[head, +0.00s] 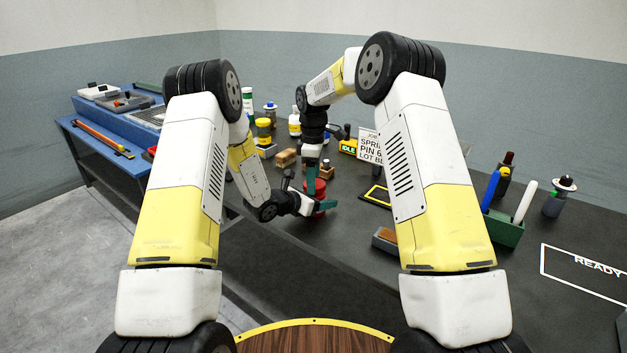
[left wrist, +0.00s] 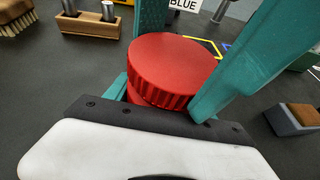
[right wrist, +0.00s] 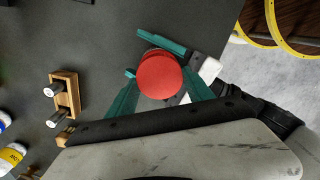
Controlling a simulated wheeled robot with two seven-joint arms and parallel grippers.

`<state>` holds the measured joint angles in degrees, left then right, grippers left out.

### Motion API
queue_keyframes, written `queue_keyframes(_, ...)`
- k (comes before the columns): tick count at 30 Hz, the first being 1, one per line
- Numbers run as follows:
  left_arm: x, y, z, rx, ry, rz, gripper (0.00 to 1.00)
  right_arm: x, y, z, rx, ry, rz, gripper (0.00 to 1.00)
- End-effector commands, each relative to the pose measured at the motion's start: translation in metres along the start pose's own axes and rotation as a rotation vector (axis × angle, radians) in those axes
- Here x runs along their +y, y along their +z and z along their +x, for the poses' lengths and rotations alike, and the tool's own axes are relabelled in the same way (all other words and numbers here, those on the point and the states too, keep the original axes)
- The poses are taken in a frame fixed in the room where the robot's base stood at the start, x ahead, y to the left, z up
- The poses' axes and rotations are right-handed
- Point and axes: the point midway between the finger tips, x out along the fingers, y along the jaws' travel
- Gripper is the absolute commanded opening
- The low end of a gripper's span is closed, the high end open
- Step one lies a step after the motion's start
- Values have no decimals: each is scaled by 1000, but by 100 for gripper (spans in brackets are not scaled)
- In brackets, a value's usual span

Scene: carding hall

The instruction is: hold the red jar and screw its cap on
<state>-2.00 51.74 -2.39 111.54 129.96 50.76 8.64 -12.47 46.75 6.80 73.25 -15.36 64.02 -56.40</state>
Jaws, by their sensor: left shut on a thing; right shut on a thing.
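The red jar (head: 318,213) stands upright on the dark bench and is mostly hidden by my grippers. Its round red cap (left wrist: 175,62) with a ribbed side sits on top of it; I cannot tell how far it is screwed down. The cap also shows from above in the right wrist view (right wrist: 159,76). My left gripper (head: 321,206) comes in low from the side and is shut on the jar's body below the cap. My right gripper (head: 313,172) points down from above and is shut on the cap, one teal finger on each side.
A wooden block with metal pins (right wrist: 65,95) and a brush (left wrist: 14,18) lie close by. A job sign (head: 370,147), a yellow-edged mat (head: 376,196) and a green pen holder (head: 504,228) are to the right. Bottles stand behind. The bench's front edge is near the jar.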

Motion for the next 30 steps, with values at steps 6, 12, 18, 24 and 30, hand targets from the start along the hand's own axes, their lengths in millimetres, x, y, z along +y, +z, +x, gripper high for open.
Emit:
queue_keyframes(6,-1,8,2,-15,-1,4,0,-8,-6,4,4,-18,-7,22)
queue_keyframes(12,-1,8,2,-14,-1,4,0,-7,-6,7,3,-16,-7,22)
queue_keyframes(18,-1,9,2,-17,-2,5,0,-7,-6,11,3,-13,-5,22)
queue_keyframes(24,-1,10,2,-18,-3,5,0,-5,-5,14,3,-7,-3,23)
queue_keyframes(30,-2,10,3,-17,-4,6,0,-4,-4,15,3,-3,-1,23)
